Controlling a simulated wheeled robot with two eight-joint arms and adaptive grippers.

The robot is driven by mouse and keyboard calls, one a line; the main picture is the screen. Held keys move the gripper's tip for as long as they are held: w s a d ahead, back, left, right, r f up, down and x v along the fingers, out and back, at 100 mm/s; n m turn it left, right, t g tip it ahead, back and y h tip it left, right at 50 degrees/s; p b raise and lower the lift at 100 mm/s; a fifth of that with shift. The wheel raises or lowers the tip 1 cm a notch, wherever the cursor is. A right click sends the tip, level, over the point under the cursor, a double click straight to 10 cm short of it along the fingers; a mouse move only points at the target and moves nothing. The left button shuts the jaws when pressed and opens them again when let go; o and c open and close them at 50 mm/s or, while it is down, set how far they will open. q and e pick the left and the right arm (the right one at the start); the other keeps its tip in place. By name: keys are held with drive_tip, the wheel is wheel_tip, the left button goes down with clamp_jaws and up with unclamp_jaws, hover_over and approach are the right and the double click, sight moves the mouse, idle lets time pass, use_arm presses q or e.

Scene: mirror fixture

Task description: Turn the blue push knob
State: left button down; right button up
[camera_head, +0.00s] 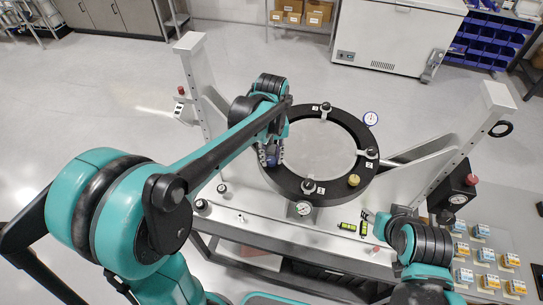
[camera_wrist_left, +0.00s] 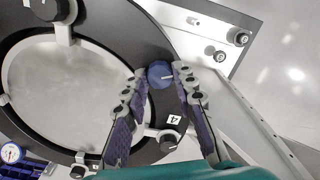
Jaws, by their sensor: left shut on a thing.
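The blue push knob (camera_wrist_left: 160,74) sits on the dark ring beside the label 4, with a white line on its face. My left gripper (camera_wrist_left: 162,76) is shut on the knob, one finger on each side of it. In the head view my left gripper (camera_head: 270,156) reaches down at the left side of the ring and mostly hides the knob. My right arm is low at the right in the head view; its gripper (camera_head: 376,222) is small and partly hidden over the bench edge, so I cannot tell its state.
The black ring (camera_head: 335,192) around a grey round plate carries several black clamp knobs and a brass knob (camera_head: 353,180). White posts stand at both sides. A dial gauge (camera_head: 371,118) is at the ring's upper right. A black box with a red button (camera_head: 472,179) and small parts lie right.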

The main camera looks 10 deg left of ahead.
sight(271, 160)
use_arm(q)
drive_tip(key=c, duration=1.2)
unclamp_jaws()
wheel_tip(271, 160, up, 12)
